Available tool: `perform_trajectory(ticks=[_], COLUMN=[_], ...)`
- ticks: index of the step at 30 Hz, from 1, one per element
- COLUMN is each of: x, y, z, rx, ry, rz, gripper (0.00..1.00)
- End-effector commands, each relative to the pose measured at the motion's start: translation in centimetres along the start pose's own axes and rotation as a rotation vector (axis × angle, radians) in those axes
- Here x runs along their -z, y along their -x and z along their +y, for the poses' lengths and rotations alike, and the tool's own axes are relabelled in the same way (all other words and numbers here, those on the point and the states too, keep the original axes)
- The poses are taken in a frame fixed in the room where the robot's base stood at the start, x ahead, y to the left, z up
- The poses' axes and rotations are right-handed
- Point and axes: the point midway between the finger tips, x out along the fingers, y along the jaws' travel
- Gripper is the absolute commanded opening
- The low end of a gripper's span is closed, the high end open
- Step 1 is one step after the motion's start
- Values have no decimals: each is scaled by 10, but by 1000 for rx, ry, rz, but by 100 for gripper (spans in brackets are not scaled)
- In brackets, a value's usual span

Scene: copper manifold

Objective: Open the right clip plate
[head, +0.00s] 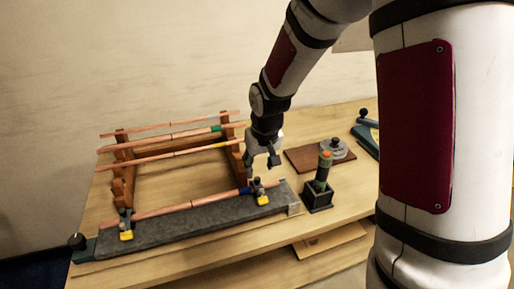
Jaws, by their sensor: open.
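The right clip (258,186) stands at the right end of the grey slab (200,222), with a yellow tab (262,200) at its front. A copper pipe (190,204) with a blue band runs along the slab to this clip. Whether the clip plate is raised or lowered is too small to tell. My gripper (262,164) is open and points down, a little above and behind the right clip, apart from it as far as I can see. The left clip (126,218), with its own yellow tab, stands at the slab's left end.
A wooden rack (180,145) holding several copper pipes stands behind the slab.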

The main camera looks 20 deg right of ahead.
Motion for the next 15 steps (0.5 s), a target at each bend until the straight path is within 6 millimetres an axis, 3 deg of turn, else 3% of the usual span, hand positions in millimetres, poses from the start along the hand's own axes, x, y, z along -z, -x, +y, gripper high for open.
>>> perform_trajectory(ticks=[8,15], x=[1,2], y=[-19,-51], z=[-1,-1], rx=[4,5], ry=[-1,0], rz=[-3,-2], gripper=[43,43])
